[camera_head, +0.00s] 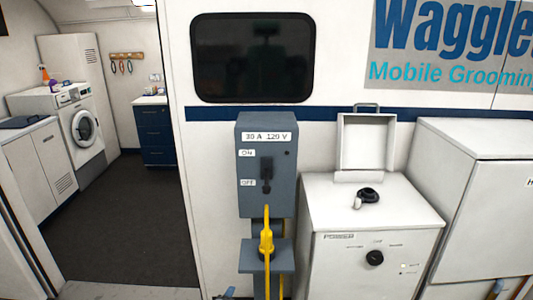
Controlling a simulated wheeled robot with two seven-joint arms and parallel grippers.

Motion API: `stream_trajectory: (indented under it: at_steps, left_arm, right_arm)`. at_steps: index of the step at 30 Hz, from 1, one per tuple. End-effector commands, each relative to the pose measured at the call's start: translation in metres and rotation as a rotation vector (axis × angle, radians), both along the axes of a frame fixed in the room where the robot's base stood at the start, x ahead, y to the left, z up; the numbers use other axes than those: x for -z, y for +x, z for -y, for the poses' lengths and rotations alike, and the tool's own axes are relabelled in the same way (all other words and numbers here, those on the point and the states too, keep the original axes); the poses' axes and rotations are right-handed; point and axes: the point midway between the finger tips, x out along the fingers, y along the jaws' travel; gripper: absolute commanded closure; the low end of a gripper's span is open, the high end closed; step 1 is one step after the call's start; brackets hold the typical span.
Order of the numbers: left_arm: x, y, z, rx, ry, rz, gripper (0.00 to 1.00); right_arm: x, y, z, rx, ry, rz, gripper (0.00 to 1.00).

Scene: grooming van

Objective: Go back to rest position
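Neither gripper can be made out in the head view. In front of me stands a grey power pedestal (266,150) marked 30 A 120 V, with a black switch lever (267,174) beside ON and OFF labels. A yellow plug (266,240) with a yellow cord sits upright at its lower part.
Right of the pedestal is a white cabinet (335,255) with a black knob, a raised lid (366,142) and a black round fitting (369,195) on top. Another white box (480,190) stands farther right. At left, a doorway shows a washer (84,130) and clear dark floor (125,220).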

Motion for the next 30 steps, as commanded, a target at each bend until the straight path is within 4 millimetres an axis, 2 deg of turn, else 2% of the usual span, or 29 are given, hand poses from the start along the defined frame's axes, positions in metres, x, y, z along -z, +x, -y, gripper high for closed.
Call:
stream_trajectory:
  at_steps: [1, 5, 9, 12, 15, 24, 30]
  left_arm:
    - [0.008, -0.020, -0.008, -0.070, -0.092, -0.066, 0.38]
    - [0.023, -0.066, -0.028, -0.276, -0.324, -0.224, 0.38]
    - [0.036, -0.121, -0.050, -0.520, -0.550, -0.384, 0.38]
    - [0.043, -0.159, -0.063, -0.694, -0.685, -0.477, 0.38]
    - [0.046, -0.189, -0.073, -0.831, -0.778, -0.542, 0.38]
    - [0.048, -0.249, -0.089, -1.114, -0.936, -0.651, 0.38]
    - [0.046, -0.275, -0.096, -1.241, -0.994, -0.690, 0.38]
  right_arm:
    - [0.000, 0.000, 0.000, 0.000, 0.000, 0.000, 0.64]
    - [0.000, 0.001, 0.000, 0.000, 0.000, 0.001, 0.64]
    - [0.000, 0.001, 0.000, 0.000, 0.000, 0.001, 0.64]
    - [0.000, 0.001, 0.000, 0.000, 0.000, 0.001, 0.64]
    - [0.000, 0.001, 0.000, 0.000, 0.000, 0.001, 0.64]
    - [0.000, -0.001, 0.000, 0.000, 0.000, 0.000, 0.64]
    - [0.000, -0.001, 0.000, 0.000, 0.000, 0.000, 0.64]
